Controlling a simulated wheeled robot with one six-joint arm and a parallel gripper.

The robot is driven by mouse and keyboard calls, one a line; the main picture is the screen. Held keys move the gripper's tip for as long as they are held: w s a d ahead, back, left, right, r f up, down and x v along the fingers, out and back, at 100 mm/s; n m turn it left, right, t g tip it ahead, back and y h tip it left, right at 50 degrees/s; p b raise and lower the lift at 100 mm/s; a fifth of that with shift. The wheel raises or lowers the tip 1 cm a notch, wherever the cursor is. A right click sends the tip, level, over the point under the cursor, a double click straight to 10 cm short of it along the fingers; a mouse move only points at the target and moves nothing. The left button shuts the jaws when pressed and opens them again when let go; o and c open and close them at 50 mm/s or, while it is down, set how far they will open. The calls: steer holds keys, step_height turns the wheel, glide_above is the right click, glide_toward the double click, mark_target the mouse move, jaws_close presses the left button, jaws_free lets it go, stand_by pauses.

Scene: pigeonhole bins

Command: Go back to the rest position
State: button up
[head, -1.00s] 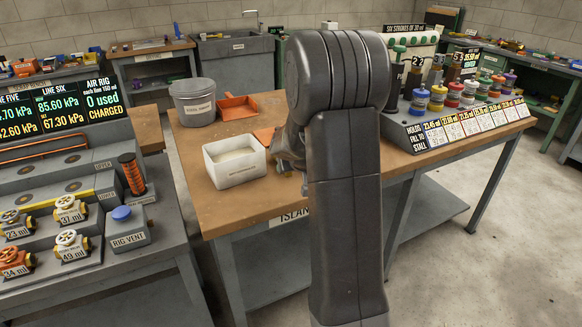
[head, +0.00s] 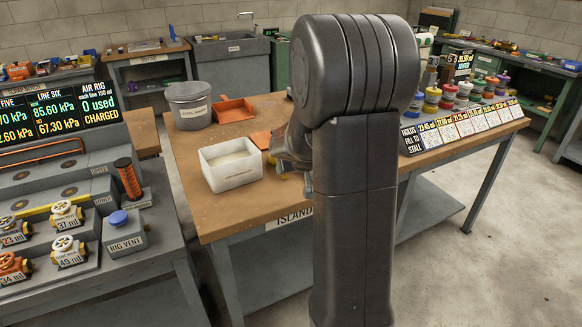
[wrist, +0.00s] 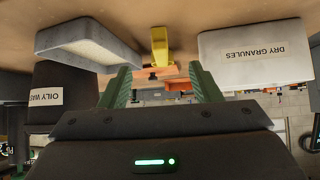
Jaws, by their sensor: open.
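The task names no object, only my arm's rest position. My arm is bent, with its forearm reaching down behind the upright link in the head view. My gripper (wrist: 165,84) shows two green fingers, spread apart with nothing held between them. In the head view the gripper end (head: 290,158) is partly hidden by the arm, close to the right side of an open white tub (head: 228,182) on the island bench. A yellow object (wrist: 160,46) shows beyond the fingertips in the wrist view, apart from them.
A grey bucket (head: 188,118) and an orange dustpan (head: 235,112) stand behind the tub. A rack of coloured bottles (head: 448,103) is right of my arm. A valve rig (head: 60,215) stands at left. In the wrist view, a bin labelled DRY GRANULES (wrist: 255,52) is close at right.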

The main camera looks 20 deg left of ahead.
steer(key=shift+f, duration=0.1)
stand_by(0.3)
steer(key=shift+b+x, duration=0.5)
steer(key=shift+x, duration=2.65)
steer(key=p+v, duration=0.1)
steer(key=v, duration=0.5)
steer(key=shift+r, duration=0.2)
steer(key=shift+f, duration=0.3)
steer(key=x, duration=0.4)
steer(key=r+x, duration=0.1)
steer(key=shift+w+a+f, duration=0.35)
steer(key=shift+w+a, duration=0.1)
steer(key=shift+w, duration=0.05)
step_height(320, 180, up, 13)
steer(key=p, duration=1.1)
steer(key=shift+s+d, duration=0.1)
